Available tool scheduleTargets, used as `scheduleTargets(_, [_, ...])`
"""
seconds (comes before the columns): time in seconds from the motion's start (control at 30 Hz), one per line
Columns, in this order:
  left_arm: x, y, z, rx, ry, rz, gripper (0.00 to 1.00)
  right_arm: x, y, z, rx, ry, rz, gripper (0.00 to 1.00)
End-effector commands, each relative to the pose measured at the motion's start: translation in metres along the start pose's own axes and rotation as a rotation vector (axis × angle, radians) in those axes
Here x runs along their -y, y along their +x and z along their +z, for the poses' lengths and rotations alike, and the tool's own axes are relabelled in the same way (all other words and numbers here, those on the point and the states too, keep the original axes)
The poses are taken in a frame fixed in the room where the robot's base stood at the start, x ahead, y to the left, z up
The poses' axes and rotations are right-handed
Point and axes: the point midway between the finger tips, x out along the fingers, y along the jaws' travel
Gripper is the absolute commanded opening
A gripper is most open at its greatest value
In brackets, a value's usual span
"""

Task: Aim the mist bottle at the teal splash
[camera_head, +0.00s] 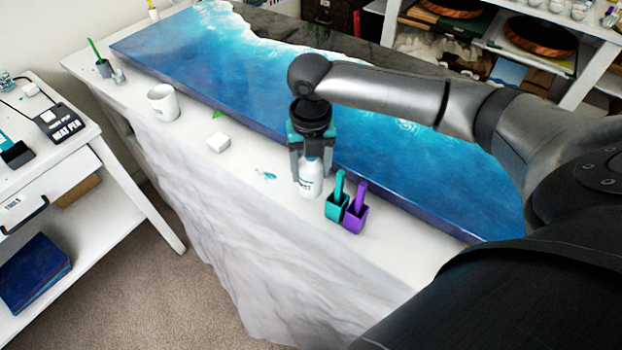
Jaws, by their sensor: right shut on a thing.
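My right gripper (312,158) points down from above and is shut on the white mist bottle (311,187). The bottle is upright, just above or on the white-covered table; I cannot tell which. The gripper hides its upper part and its nozzle. The teal splash (265,175) is a small smear on the white cover, a short way left of the bottle and apart from it. My left gripper is not in view.
A teal cup (337,208) and a purple cup (355,219), each with a stick, stand close right of the bottle. The blue resin panel (215,70) lies behind.

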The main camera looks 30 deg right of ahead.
Motion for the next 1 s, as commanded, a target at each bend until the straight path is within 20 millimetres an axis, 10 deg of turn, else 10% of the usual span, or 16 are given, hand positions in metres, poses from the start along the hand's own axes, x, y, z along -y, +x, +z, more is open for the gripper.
scheduleTargets(0.2, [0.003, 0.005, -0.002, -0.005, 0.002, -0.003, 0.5, 0.0, 0.033, -0.001, -0.003, 0.0, -0.001, 0.0])
scheduleTargets(0.6, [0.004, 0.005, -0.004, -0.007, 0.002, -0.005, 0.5, 0.0, 0.038, 0.0, 0.0, 0.0, -0.001, 0.0])
scheduleTargets(0.63, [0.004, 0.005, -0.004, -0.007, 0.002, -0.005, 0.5, 0.0, 0.039, -0.001, -0.001, 0.0, -0.001, 0.65])
scheduleTargets(1.0, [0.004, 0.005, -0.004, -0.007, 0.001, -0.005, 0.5, 0.0, 0.038, -0.001, -0.001, 0.0, -0.001, 0.93])
